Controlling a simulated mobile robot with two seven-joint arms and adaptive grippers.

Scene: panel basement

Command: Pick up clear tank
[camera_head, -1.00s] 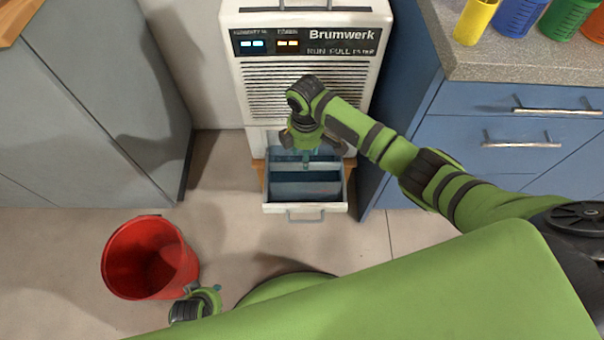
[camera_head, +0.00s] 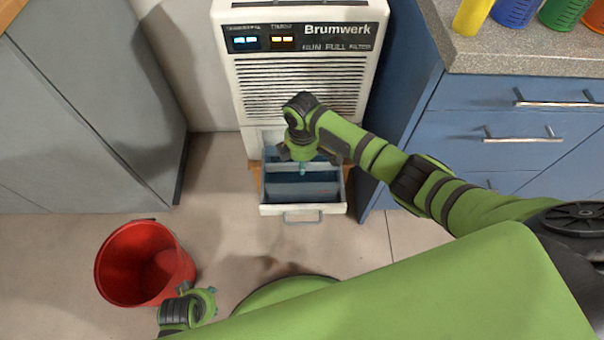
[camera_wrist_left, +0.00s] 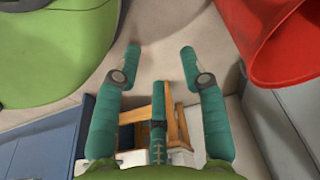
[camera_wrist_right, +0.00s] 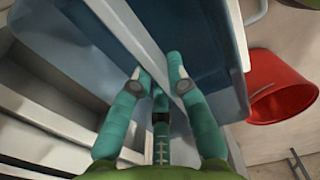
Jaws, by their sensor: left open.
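The clear tank (camera_head: 295,187) is a bluish see-through bin in the pulled-out white drawer (camera_head: 287,209) at the foot of the white Brumwerk machine (camera_head: 305,85). My right gripper (camera_head: 302,170) points down over the tank, its fingers mostly hidden by its own wrist. In the right wrist view, the tank (camera_wrist_right: 90,50) fills the upper left. The right fingertips (camera_wrist_right: 156,67) are a small gap apart at a grey-blue bar across the tank; whether they grip it is unclear. My left gripper (camera_wrist_left: 160,50) is open and empty, low beside the red bucket.
A red bucket (camera_head: 145,265) stands on the floor at left. Grey cabinets (camera_head: 90,110) are at the left, and blue drawers (camera_head: 485,120) under a counter with coloured cups (camera_head: 515,12) at the right. The floor in front of the drawer is clear.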

